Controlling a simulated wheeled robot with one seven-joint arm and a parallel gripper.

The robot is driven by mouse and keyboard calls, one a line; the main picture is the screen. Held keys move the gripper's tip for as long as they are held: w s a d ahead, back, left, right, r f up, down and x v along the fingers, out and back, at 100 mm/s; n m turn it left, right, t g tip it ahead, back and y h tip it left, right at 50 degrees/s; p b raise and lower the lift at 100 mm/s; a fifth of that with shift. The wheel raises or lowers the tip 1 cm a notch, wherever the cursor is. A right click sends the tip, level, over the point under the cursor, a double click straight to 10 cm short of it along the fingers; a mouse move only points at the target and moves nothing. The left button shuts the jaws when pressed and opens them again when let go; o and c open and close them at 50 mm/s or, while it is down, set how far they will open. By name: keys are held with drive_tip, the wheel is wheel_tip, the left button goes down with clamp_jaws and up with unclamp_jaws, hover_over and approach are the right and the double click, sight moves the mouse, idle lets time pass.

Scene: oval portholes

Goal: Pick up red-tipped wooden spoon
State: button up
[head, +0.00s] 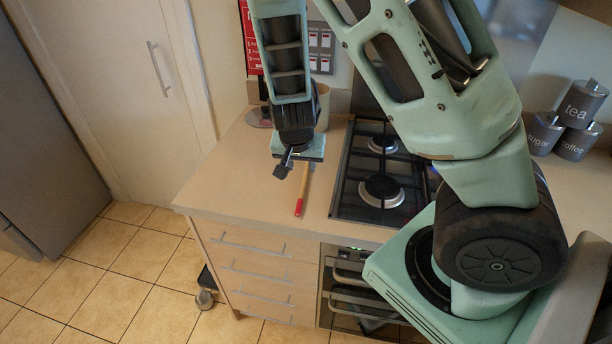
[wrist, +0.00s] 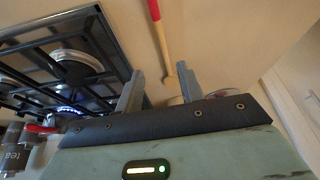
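The red-tipped wooden spoon (head: 300,202) lies on the beige countertop beside the hob, its red end towards the front edge. In the wrist view the spoon (wrist: 162,40) runs down from the top, with its wooden part reaching towards the gap between the fingers. My gripper (head: 286,168) is above the countertop at the far end of the spoon, which it partly hides. In the wrist view my gripper (wrist: 160,84) has its two fingers apart, with nothing held. I cannot tell how high the fingers are above the spoon.
The black gas hob (head: 382,175) is just right of the spoon; a blue flame (wrist: 68,110) shows there in the wrist view. A beige pot (head: 322,105) stands behind my gripper. Grey canisters (head: 578,125) stand at the right. The countertop left of the spoon is clear.

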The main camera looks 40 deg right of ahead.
approach(302, 188)
drive_tip(key=shift+w+d+f+b, duration=0.2)
drive_tip(key=shift+d+f+b, duration=0.1)
drive_tip(key=shift+d+f, duration=0.55)
drive_tip(key=shift+a+p+x, duration=0.15)
drive_tip(key=shift+p+x, duration=0.1)
drive_tip(key=shift+x, duration=0.75)
drive_tip(key=shift+a+p+x, duration=0.2)
drive_tip(key=shift+p+x, duration=0.1)
drive_tip(key=shift+x, duration=0.65)
drive_tip(key=shift+a+p+x, duration=0.15)
drive_tip(key=shift+p+x, duration=0.1)
drive_tip(key=shift+x, duration=0.75)
drive_tip(key=shift+f, duration=0.1)
drive_tip(key=shift+c, duration=0.4)
clamp_jaws()
